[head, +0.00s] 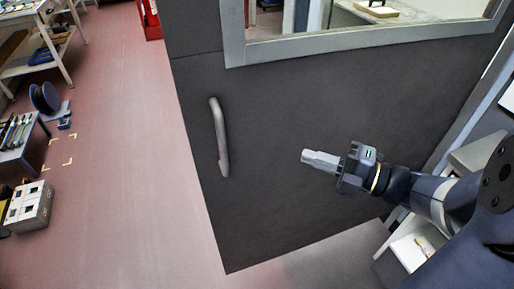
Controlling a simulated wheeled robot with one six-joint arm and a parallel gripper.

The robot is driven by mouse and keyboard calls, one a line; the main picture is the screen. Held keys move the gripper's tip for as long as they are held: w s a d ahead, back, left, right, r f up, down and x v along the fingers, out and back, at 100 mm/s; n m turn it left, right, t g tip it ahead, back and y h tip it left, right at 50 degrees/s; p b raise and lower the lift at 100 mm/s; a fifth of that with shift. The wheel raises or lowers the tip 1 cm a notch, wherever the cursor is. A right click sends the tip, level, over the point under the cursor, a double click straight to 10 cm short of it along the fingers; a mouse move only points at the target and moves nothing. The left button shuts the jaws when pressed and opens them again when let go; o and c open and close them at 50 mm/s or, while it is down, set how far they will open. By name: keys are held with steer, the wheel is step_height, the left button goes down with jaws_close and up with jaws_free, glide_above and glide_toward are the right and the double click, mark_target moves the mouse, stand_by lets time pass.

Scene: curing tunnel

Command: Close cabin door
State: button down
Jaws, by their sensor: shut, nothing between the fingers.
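The cabin door (285,185) is a dark grey panel with a light-framed window in its upper part. It stands open, its free left edge over the reddish floor. A curved metal handle (220,138) is fixed upright near that left edge. My gripper (308,156) is shut and empty, pointing left in front of the door panel, to the right of the handle and apart from it. Whether it touches the panel I cannot tell. My arm reaches in from the lower right and hides part of the door's right side.
The reddish floor (130,150) left of the door is clear. Shelves (45,52), a small table with tools (20,135) and a grey box (30,205) stand at the far left. A white shelf unit (478,150) stands at the right behind my arm.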

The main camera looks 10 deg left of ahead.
glide_toward(247, 127)
steer(key=s+a, duration=0.2)
steer(key=a, duration=0.1)
steer(key=w+a, duration=0.1)
steer(key=w+a+b, duration=0.1)
steer(key=shift+w+a+f, duration=0.1)
steer(key=shift+w, duration=0.25)
steer(key=shift+w+a, duration=0.25)
steer(key=shift+w, duration=0.2)
